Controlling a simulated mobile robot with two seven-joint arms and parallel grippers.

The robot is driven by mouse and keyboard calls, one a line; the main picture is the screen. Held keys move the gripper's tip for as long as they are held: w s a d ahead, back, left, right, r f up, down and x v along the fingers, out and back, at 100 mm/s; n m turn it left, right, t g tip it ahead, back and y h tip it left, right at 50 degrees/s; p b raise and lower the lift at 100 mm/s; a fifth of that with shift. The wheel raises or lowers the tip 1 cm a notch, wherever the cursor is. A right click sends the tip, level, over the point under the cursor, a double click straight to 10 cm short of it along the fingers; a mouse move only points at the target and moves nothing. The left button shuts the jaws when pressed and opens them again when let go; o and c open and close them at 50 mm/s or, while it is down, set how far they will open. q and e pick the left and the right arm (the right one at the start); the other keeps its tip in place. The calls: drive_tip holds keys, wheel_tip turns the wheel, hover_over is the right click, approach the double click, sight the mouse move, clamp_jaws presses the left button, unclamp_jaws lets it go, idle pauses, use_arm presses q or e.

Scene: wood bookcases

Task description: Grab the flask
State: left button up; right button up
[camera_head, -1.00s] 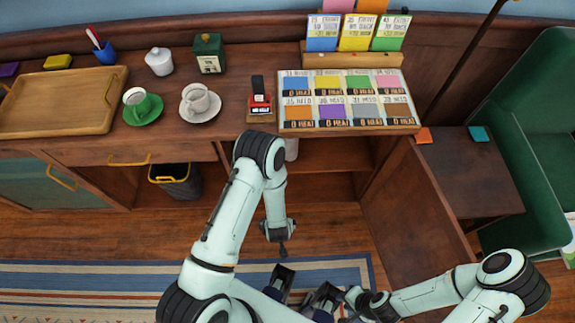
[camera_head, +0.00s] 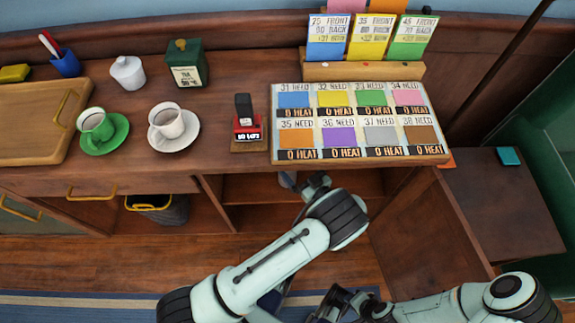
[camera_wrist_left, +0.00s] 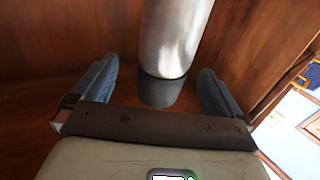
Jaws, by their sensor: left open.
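The flask (camera_wrist_left: 172,40) is a shiny silver cylinder in the left wrist view, with a dark grey band or base at its near end. Its upper part runs out of the picture. My left gripper (camera_wrist_left: 157,90) is open, with one finger on each side of the flask's near end and gaps visible on both sides. In the head view my left gripper (camera_head: 302,184) is at the open shelf under the counter, and the flask cannot be made out there. My right gripper (camera_head: 342,302) is low at the bottom of the head view, partly hidden, its fingers seemingly apart and empty.
The counter (camera_head: 220,95) above carries a card board (camera_head: 360,122), a red stamp (camera_head: 246,128), cups, a green box (camera_head: 185,62) and a wooden tray (camera_head: 40,125). Wooden cabinet walls close in around my left gripper. A low side table (camera_head: 500,205) stands right.

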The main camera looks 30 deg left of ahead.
use_arm(q)
drive_tip(key=x, duration=0.7)
drive_tip(key=shift+s+f, duration=0.2)
drive_tip(key=shift+s, duration=0.1)
drive_tip(key=c, duration=1.8)
drive_tip(key=shift+o, duration=0.2)
drive_tip(key=shift+r, duration=0.1)
